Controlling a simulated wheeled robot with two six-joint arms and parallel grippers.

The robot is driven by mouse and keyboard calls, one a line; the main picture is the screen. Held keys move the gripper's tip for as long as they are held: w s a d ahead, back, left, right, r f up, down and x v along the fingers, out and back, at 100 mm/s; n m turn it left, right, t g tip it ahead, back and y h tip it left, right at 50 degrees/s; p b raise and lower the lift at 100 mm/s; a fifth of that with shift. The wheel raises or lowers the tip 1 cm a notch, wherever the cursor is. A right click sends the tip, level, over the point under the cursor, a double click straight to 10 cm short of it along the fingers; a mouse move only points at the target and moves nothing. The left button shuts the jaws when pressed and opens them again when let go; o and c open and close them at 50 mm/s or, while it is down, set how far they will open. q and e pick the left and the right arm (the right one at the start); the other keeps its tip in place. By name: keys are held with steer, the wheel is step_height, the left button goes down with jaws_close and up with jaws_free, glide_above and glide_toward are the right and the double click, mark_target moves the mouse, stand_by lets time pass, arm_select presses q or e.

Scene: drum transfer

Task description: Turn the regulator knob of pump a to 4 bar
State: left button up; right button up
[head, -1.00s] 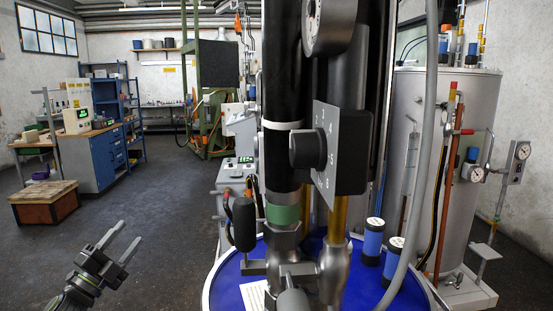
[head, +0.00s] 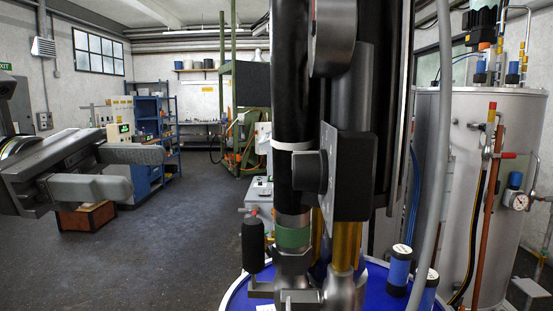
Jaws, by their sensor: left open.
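My right gripper is not in view.
The pump stands on a blue drum (head: 236,292). A black-handled valve lever (head: 252,245) stands left of it. Small blue cylinders (head: 399,268) stand on the drum's right. A grey hose (head: 446,120) hangs at the right. A steel tank (head: 470,180) is behind. Space between gripper and pump is free.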

arm_select(q)
steer(key=p, duration=0.2)
glide_toward(309, 172)
steer(key=w+d+p, duration=0.1)
steer(key=d+p, duration=0.2)
steer(key=d, duration=0.4)
steer(key=shift+w+d+f+p, duration=0.2)
steer(key=shift+d+f+p, duration=0.05)
steer(key=shift+p, duration=0.15)
steer(key=c, duration=1)
steer(key=shift+o, duration=0.2)
